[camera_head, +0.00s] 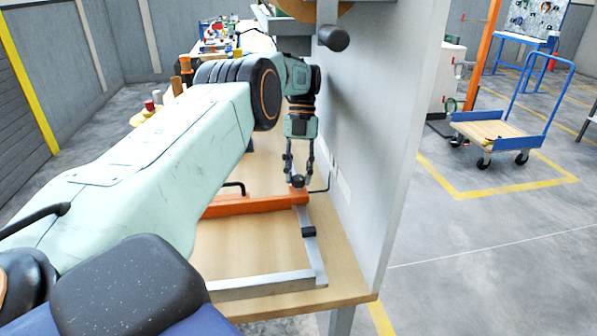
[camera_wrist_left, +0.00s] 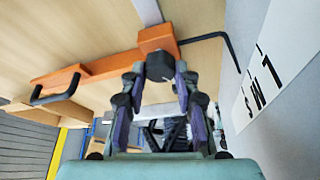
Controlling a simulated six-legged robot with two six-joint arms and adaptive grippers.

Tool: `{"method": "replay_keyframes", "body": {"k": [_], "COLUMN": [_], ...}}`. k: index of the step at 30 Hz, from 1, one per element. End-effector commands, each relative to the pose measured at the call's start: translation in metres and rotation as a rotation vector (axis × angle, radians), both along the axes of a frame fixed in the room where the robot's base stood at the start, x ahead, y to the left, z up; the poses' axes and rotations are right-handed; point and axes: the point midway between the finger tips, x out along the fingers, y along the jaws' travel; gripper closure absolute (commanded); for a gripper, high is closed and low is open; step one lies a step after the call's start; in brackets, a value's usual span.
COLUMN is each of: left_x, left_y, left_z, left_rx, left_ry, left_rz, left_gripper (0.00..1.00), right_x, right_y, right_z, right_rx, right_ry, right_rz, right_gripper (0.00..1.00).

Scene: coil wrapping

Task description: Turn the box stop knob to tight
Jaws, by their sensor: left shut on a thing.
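The box stop is an orange bar (camera_head: 250,204) on the wooden table, with a dark knob (camera_head: 299,182) at its right end. My left gripper (camera_head: 298,176) points down over that end, its fingers closed around the knob. In the left wrist view, the dark knob (camera_wrist_left: 160,67) sits between the fingertips (camera_wrist_left: 159,76) on the orange end block. The orange bar (camera_wrist_left: 108,66) runs left from there. The knob's setting cannot be read. My right gripper is not in view.
A thin black bent rod (camera_head: 325,184) lies between the knob and the tall grey panel (camera_head: 385,130) close on the right. A white label (camera_wrist_left: 272,85) with dark characters is on that panel. A metal rail (camera_head: 313,252) runs along the table. A blue trolley (camera_head: 505,128) stands beyond.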

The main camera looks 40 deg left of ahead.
Motion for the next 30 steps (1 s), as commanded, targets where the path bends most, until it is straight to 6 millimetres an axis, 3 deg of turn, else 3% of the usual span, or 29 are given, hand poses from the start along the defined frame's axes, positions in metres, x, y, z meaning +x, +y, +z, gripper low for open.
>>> {"method": "replay_keyframes", "body": {"k": [7,8,15,25,30], "left_x": [0.002,0.002,0.001,0.001,0.001], "left_y": [-0.001,-0.001,0.0,0.0,0.0], "left_z": [0.003,0.003,0.001,0.002,0.022], "left_rx": [0.0,0.0,0.0,0.0,0.0], "left_ry": [-0.005,-0.005,-0.004,-0.002,-0.006], "left_rz": [0.0,0.0,0.001,0.002,0.001], "left_gripper": [1.0,0.68,0.47,0.46,0.46], "right_x": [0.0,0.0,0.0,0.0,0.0], "right_y": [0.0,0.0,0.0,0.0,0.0], "right_z": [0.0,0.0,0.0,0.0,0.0], "right_rx": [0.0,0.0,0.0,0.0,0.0], "right_ry": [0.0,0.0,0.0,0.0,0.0], "right_rz": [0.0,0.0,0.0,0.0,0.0], "right_gripper": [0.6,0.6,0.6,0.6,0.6]}}
